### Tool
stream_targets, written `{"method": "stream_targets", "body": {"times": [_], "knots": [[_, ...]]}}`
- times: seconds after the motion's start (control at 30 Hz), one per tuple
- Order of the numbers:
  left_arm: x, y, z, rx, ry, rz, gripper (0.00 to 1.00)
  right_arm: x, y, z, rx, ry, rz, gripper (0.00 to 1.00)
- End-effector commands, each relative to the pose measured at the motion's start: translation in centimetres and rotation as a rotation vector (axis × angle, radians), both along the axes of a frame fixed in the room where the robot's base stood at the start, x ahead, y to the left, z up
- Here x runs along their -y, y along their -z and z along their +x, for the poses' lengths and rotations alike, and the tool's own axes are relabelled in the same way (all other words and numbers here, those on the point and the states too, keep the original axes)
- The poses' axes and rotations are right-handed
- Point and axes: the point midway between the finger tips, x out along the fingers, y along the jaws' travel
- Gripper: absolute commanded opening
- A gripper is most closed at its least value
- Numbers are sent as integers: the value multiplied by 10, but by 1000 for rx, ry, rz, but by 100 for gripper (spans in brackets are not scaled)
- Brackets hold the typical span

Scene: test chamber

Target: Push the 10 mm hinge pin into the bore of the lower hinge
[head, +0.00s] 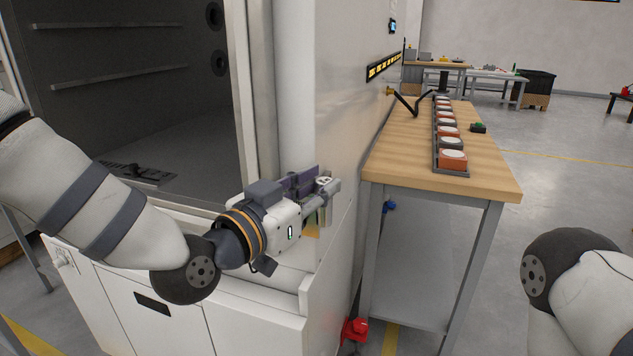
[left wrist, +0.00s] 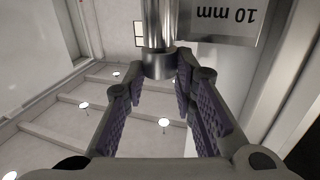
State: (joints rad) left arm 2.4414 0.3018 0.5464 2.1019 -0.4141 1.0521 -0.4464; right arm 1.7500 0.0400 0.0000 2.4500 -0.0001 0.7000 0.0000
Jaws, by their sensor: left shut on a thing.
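My left gripper (head: 324,192) is in front of the chamber's right front post in the head view. In the left wrist view, its purple-padded fingers (left wrist: 159,80) close around the lower end of a shiny metal hinge pin (left wrist: 158,22) with a wider collar. A grey plate marked "10 mm" (left wrist: 222,18) shows upside down beside the pin; I cannot tell whether it is joined to it. The lower hinge and its bore cannot be made out in either view. My right gripper is outside both views; only part of my right arm shows at lower right.
The open chamber (head: 185,120) with its dark interior is to the left of the gripper. A wooden-topped bench (head: 400,155) stands to the right, with a tray (head: 451,172) of orange and white items.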

Motion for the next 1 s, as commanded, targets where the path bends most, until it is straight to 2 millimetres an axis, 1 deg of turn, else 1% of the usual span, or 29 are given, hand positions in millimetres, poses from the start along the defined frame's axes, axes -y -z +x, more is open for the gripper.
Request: {"method": "stream_targets", "body": {"times": [0.17, 0.2, 0.3, 0.57, 0.63, 0.9, 1.0], "knots": [[0, 6, 0, -3, 1, 1, 0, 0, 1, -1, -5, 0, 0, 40], [0, 5, 0, -3, 1, 1, 29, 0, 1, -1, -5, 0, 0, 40], [0, 5, 0, -2, 1, 1, 48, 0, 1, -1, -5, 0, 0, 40], [0, 5, -1, -2, 1, 1, 48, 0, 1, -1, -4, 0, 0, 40], [-3, 4, -4, -2, 0, 1, 48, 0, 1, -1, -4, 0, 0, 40], [-34, 4, -49, -2, 0, 0, 48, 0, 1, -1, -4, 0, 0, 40], [-41, 4, -59, -2, 0, 0, 48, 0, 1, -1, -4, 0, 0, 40]]}}
